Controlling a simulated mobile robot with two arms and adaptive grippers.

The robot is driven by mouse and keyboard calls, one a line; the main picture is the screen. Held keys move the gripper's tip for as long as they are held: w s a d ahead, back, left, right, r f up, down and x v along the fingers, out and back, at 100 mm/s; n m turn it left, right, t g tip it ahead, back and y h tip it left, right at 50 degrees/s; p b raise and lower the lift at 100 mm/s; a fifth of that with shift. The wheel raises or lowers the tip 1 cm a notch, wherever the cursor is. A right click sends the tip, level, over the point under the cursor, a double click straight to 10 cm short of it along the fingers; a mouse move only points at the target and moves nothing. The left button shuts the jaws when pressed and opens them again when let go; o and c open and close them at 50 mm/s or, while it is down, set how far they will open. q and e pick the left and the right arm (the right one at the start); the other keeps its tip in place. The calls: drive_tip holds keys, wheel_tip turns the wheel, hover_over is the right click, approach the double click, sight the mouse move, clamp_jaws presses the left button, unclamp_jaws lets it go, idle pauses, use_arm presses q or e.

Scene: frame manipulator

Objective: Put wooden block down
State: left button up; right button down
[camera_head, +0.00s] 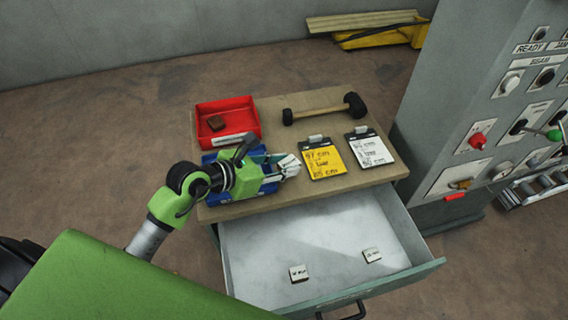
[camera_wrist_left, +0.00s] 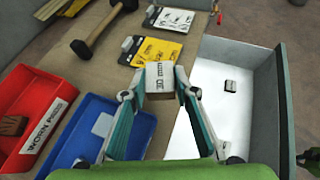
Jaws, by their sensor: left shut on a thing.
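My left gripper (camera_head: 283,168) is shut on a small wooden block (camera_head: 291,164) with a pale top. In the left wrist view the block (camera_wrist_left: 160,77) sits between the two fingertips (camera_wrist_left: 160,92), its dark-lettered white face visible and a brownish side showing. The gripper is over the tabletop (camera_head: 276,198), right of the blue bin (camera_head: 210,159) and left of the yellow clipboard (camera_head: 322,160). The gap between block and tabletop cannot be told. My right gripper is not in view.
A red bin (camera_head: 247,104) holds a brown block (camera_head: 216,123). A mallet (camera_head: 322,108) and white clipboard (camera_head: 370,149) lie on the table. The open drawer (camera_head: 325,230) holds two pale blocks (camera_head: 299,273) (camera_head: 372,254), with bare floor around them. A control cabinet (camera_head: 440,120) stands right.

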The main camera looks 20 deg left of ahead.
sight(284, 163)
use_arm(q)
drive_tip(key=w+f, duration=0.1)
drive_tip(key=f, duration=0.1)
drive_tip(key=w+a+f, duration=0.1)
drive_tip(key=w+f, duration=0.3)
drive_tip(key=shift+w+a+f, duration=0.2)
drive_tip(key=shift+a, duration=0.2)
wheel_tip(284, 163, down, 2)
drive_tip(key=shift+f+p, duration=0.15)
drive_tip(key=shift+p, duration=0.2)
drive_tip(key=shift+f, duration=0.35)
drive_tip(key=shift+f, duration=0.1)
drive_tip(key=o, duration=1.1)
drive_tip(key=shift+r, duration=0.25)
drive_tip(key=b+v, duration=0.1)
drive_tip(key=v, duration=1)
drive_tip(key=shift+s+a+f, duration=0.1)
drive_tip(key=shift+f, duration=0.1)
drive_tip(key=shift+s+a+r+b, duration=0.2)
drive_tip(key=shift+s+r+b, duration=0.05)
drive_tip(key=shift+r+b, duration=0.05)
